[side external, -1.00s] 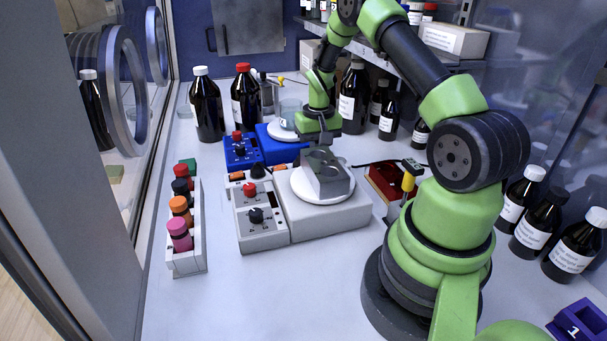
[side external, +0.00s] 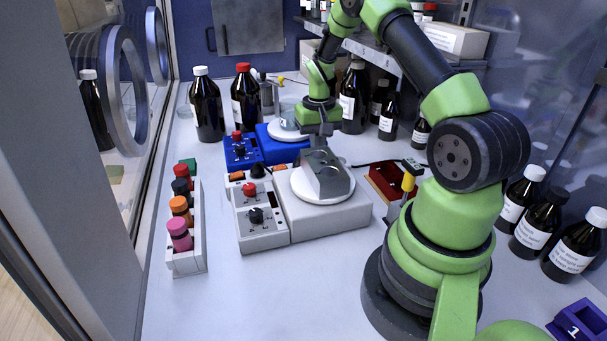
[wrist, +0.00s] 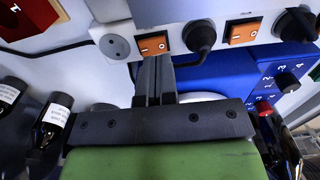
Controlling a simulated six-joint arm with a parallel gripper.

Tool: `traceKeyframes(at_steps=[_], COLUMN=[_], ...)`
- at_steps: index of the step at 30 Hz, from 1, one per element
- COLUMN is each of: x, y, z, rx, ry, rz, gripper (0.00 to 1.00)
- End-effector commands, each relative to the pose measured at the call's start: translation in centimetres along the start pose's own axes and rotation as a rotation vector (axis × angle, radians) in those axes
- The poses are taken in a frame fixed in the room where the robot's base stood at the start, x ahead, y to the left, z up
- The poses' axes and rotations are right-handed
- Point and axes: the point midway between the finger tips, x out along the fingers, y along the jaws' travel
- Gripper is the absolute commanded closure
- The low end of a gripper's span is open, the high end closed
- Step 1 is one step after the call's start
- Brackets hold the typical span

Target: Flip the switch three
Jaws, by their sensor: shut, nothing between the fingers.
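An orange rocker switch (wrist: 153,44) sits on the white panel in the wrist view, with a round grey socket to its left and a black plug to its right. A second orange switch (wrist: 243,30) lies farther right. I see no number that tells which one is switch three. My gripper (wrist: 153,62) is shut and empty, its tips just below the first switch in the picture; I cannot tell whether they touch it.
A rack of coloured-cap vials (side external: 186,258) is at left. Dark bottles stand behind and at right. Black cables run near the switches. The front bench is clear.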

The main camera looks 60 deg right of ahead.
Motion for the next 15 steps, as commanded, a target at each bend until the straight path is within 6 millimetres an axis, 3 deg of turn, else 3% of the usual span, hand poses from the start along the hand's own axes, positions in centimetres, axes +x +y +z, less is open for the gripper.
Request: traceKeyframes(at_steps=[15], x=[-4.1], y=[0.0], z=[0.0], rx=[0.001], ry=[0.000], rz=[0.000], gripper=[1.00])
